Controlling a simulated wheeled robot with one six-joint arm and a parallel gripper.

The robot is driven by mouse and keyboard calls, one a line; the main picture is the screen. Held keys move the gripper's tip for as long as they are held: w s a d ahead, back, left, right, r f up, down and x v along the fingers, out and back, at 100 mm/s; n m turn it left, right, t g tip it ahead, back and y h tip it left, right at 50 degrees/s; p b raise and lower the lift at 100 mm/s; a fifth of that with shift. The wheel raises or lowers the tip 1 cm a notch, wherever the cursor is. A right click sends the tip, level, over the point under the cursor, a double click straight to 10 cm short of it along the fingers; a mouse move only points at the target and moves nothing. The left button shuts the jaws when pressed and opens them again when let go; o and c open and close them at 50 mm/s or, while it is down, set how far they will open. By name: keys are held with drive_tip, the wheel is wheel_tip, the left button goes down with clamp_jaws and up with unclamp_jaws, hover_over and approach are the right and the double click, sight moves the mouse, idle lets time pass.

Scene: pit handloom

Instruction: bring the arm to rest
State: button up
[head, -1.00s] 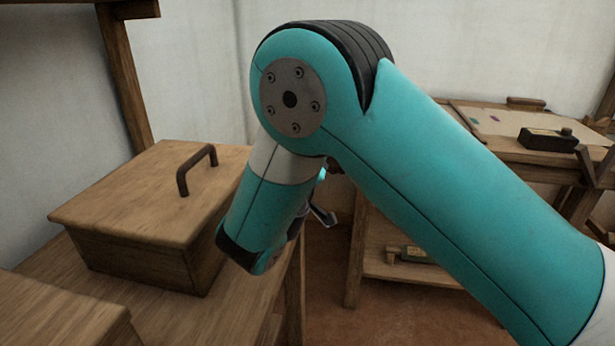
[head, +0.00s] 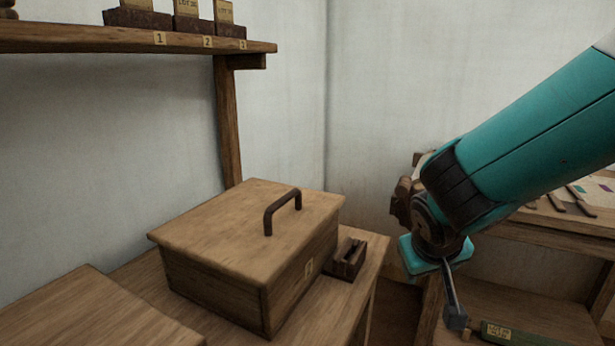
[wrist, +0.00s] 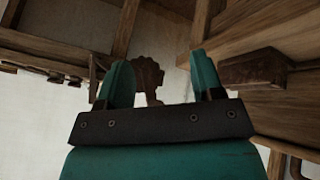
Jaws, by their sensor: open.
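My gripper (wrist: 160,80) shows in the wrist view with its two teal fingers apart and nothing between them. In the head view my teal arm reaches in from the right edge. Its wrist end, with the gripper (head: 455,318) partly showing, hangs to the right of the box, over the gap beside the lower bench. The gripper appears clear of the surfaces around it.
A lidded wooden box (head: 215,283) with a dark handle stands on a bench, a small dark block (head: 346,262) beside it. A shelf (head: 120,42) with numbered labels runs along the left wall. A table (head: 560,232) and a labelled green item (head: 510,333) are at right.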

drive_tip(key=s+a+r+n+g+y, duration=0.2)
drive_tip(key=s+r, duration=0.1)
drive_tip(key=s, duration=0.4)
drive_tip(key=s+a+r+n+g+y+p, duration=0.1)
drive_tip(key=s+a+r+n+g+y, duration=0.15)
drive_tip(key=s, duration=0.55)
drive_tip(key=s+a+r+n+g+y, duration=0.1)
drive_tip(key=s+a+r+n+y, duration=0.15)
drive_tip(key=s, duration=0.45)
wheel_tip(320, 180, up, 19)
drive_tip(key=m+p, duration=0.1)
drive_tip(key=p, duration=1.8)
drive_tip(key=shift+d+f, duration=0.2)
drive_tip(key=shift+d, duration=0.1)
drive_tip(key=shift+w, duration=0.1)
